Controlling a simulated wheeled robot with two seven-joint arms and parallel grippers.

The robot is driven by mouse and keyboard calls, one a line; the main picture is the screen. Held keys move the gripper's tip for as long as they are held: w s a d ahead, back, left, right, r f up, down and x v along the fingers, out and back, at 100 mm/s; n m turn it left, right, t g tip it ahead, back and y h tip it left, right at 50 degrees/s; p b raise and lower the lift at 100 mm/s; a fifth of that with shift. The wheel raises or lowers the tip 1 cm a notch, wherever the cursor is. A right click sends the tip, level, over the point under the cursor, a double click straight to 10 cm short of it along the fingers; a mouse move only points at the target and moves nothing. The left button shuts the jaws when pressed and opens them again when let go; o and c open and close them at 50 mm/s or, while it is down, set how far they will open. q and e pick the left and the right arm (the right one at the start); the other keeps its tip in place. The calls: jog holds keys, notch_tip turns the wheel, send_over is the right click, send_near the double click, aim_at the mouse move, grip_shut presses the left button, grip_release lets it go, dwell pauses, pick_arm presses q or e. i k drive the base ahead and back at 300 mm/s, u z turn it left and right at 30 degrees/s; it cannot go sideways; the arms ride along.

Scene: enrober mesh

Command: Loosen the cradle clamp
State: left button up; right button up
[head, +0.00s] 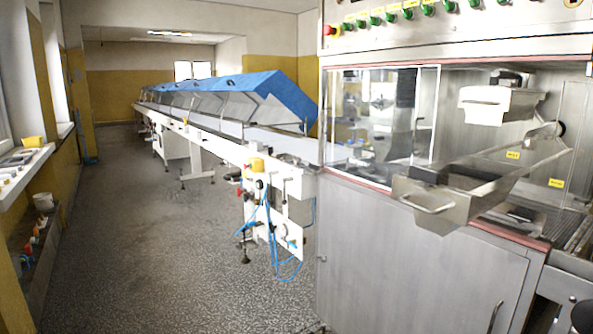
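The enrober machine (420,250) stands at the right, with a steel cabinet below and a clear window (370,115). In its open bay a long steel trough (500,170) slopes down to the left. A white block-shaped part (485,105) hangs above the trough. A small dark round part (560,129) shows near the trough's upper end; I cannot tell whether it is the cradle clamp. No clamp is clearly recognisable. Neither of my grippers is in view.
A long conveyor (220,140) with blue covers (265,90) runs back from the machine. Blue hoses (270,230) hang at its near end. A row of green buttons (400,14) lines the top panel. The speckled floor (180,260) at left is clear. A shelf (25,170) edges the left wall.

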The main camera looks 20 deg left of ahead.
aim_at(424, 177)
jog(key=u, duration=1.7)
jog(key=i, duration=0.75)
jog(key=z, duration=2.35)
